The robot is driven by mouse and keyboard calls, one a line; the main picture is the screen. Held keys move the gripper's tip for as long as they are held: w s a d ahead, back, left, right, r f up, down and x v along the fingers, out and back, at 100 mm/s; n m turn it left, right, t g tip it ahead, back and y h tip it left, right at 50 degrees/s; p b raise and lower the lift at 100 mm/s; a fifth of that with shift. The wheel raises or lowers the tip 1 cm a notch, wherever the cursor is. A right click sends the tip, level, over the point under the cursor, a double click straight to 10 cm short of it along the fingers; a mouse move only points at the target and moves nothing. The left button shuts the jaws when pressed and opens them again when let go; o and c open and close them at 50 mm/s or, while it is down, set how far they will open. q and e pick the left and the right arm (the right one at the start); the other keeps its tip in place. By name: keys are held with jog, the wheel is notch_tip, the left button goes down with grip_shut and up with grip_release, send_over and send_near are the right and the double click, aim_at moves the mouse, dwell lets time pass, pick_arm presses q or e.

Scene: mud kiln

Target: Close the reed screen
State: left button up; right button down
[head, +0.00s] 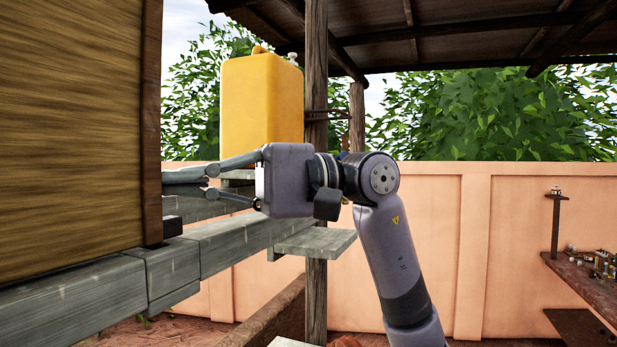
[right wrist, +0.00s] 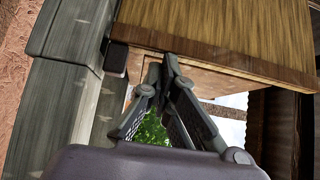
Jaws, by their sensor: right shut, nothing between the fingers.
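The reed screen (head: 75,120) is a brown, fine-striped panel with a dark wooden edge post. It fills the left of the head view, and its far left side is cut off. In the right wrist view the screen (right wrist: 230,35) spans the top right. My right gripper (head: 172,182) is shut and empty, with its fingertips pointing left at the screen's dark edge. In the right wrist view the shut fingertips (right wrist: 168,65) lie close to the panel's edge; I cannot tell whether they touch it. My left gripper is not in view.
A grey rail (head: 225,245) runs below the screen, with a small dark block (head: 172,227) at the screen's edge. A yellow jerrycan (head: 262,98) stands behind my right gripper, beside a wooden post (head: 316,60). A table (head: 590,285) with small items stands far right.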

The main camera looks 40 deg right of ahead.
aim_at(146, 187)
jog(key=a, duration=0.1)
jog(key=s+a, duration=0.1)
jog(key=a, duration=0.1)
jog(key=shift+s+a, duration=0.1)
jog(key=shift+s, duration=0.05)
jog(key=shift+s+a, duration=0.15)
jog(key=shift+a, duration=0.3)
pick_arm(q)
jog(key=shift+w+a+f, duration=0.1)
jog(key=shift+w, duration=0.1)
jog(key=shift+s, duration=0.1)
pick_arm(e)
jog(key=shift+d, duration=0.1)
